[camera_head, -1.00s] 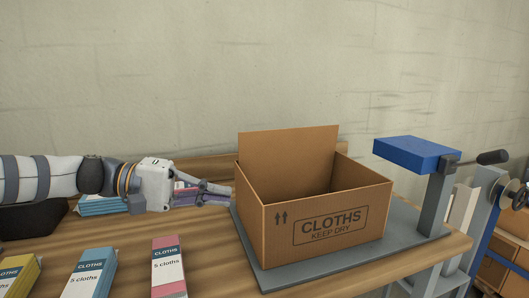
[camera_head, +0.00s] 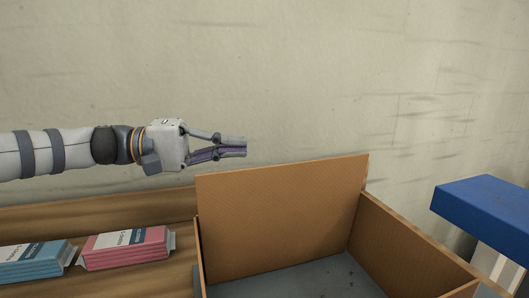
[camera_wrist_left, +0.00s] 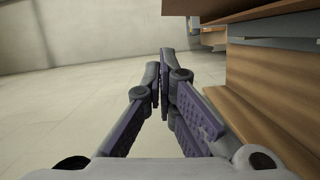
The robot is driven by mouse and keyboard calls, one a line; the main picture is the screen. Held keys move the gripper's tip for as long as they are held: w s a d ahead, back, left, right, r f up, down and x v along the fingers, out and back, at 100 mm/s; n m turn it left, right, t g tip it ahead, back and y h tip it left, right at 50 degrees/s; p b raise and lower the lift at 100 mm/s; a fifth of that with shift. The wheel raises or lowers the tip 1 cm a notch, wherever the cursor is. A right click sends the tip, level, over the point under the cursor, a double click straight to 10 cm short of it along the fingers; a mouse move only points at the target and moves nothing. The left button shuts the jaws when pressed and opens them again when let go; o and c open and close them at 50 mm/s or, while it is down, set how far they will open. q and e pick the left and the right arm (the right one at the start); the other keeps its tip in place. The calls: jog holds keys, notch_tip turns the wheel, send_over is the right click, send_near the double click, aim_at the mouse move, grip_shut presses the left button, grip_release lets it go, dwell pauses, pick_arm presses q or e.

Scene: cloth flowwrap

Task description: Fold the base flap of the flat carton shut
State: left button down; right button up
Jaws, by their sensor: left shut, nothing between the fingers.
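The brown carton (camera_head: 418,251) stands open at the lower right of the head view, cut off by the bottom edge. One flap (camera_head: 283,217) stands upright along its far side. A grey surface shows at the bottom inside the carton. My left gripper (camera_head: 243,147) is in front of the wall, just above the flap's upper left edge in the picture and apart from it. Its fingers are shut and empty, pointing right. In the left wrist view the fingertips (camera_wrist_left: 160,68) meet. My right gripper is not in view.
A blue block (camera_head: 485,207) stands right of the carton. A pink cloth pack (camera_head: 127,248) and a blue cloth pack (camera_head: 35,261) lie on the wooden table (camera_head: 100,212) at left. The wall is behind. Wooden edges (camera_wrist_left: 270,75) lie close right of the fingers in the wrist view.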

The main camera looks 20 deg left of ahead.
pick_arm(q)
jog(key=s+d+p, duration=0.1)
jog(key=d, duration=0.5)
jog(key=shift+s+f, duration=0.3)
jog(key=shift+s, duration=0.05)
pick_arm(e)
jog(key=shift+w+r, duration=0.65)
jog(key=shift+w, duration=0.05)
